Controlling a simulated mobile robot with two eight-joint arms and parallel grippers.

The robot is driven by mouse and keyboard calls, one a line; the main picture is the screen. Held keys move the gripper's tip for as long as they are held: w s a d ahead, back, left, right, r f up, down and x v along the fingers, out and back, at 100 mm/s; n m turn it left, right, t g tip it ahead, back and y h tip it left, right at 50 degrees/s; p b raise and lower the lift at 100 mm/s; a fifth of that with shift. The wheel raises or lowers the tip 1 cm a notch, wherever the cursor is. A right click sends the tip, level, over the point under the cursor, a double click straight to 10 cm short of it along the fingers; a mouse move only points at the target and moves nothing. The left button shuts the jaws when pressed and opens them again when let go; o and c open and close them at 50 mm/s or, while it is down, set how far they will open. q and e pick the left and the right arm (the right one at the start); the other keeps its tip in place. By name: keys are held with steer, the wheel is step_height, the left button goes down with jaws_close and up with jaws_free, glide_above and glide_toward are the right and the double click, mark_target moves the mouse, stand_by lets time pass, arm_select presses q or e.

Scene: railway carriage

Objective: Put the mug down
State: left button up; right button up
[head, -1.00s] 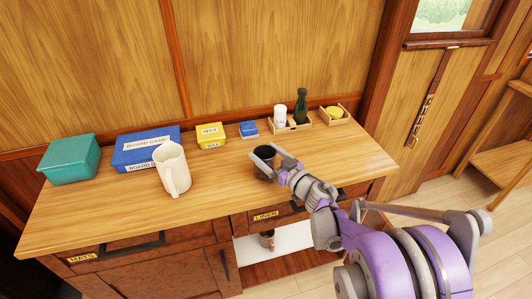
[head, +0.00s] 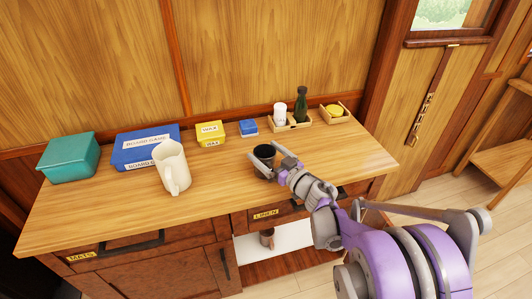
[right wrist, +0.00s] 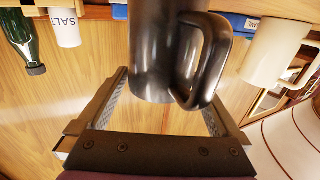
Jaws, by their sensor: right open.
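A black mug (head: 265,151) stands upright on the wooden counter (head: 221,181), right of the middle. In the right wrist view the mug (right wrist: 165,50) fills the top centre, its handle toward the right. My right gripper (head: 267,157) is open at the mug, with its fingers spread to either side of it. The wrist view shows my open fingers (right wrist: 166,100) with a gap around the mug's near side. My left gripper is not in view.
A cream jug (head: 172,168) stands left of the mug. Behind are a teal box (head: 68,158), blue board game box (head: 135,150), yellow wax box (head: 210,134), small blue box (head: 248,128), white salt shaker (head: 280,114), green bottle (head: 300,105). Counter is clear between jug and mug.

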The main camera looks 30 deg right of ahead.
steer(key=s+d, duration=0.1)
steer(key=s, duration=0.9)
steer(key=shift+s+d, duration=0.35)
jaws_close()
stand_by(0.7)
stand_by(0.6)
